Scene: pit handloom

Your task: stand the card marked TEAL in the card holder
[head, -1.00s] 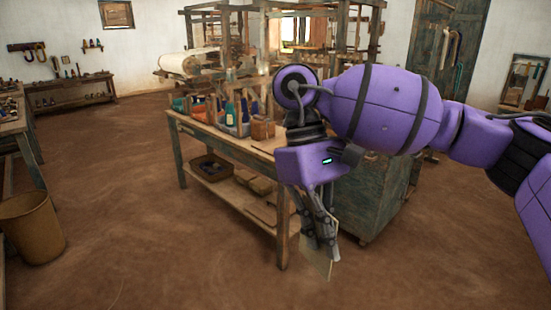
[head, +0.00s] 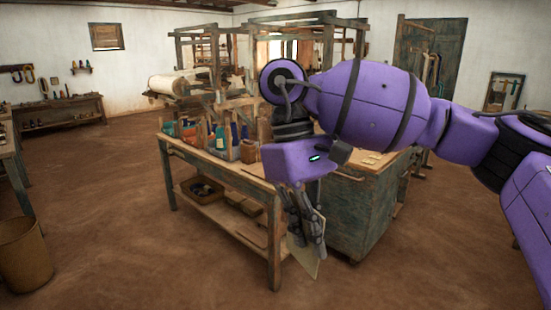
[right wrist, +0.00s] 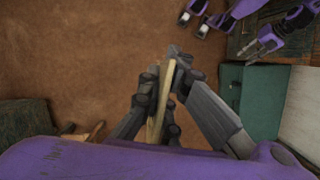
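A thin pale card (head: 308,262) hangs below my right gripper (head: 306,228) in the head view, tilted, in front of the wooden table's near leg. The right gripper is shut on it. In the right wrist view the card (right wrist: 161,98) shows nearly edge-on between the fingers (right wrist: 165,95). No marking on it can be read, so I cannot tell whether it says TEAL. I cannot make out the card holder; my right arm hides part of the table and cabinet tops. Purple parts with dark finger-like pieces (right wrist: 262,40) in the right wrist view may be my left gripper; its state is unclear.
A wooden table (head: 228,169) carries bottles (head: 220,138) and a small wooden box (head: 249,151). A green cabinet (head: 362,215) stands to its right, with small yellowish pieces on top. A loom stands behind. A brown bin (head: 24,252) is at far left. Floor in front is clear.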

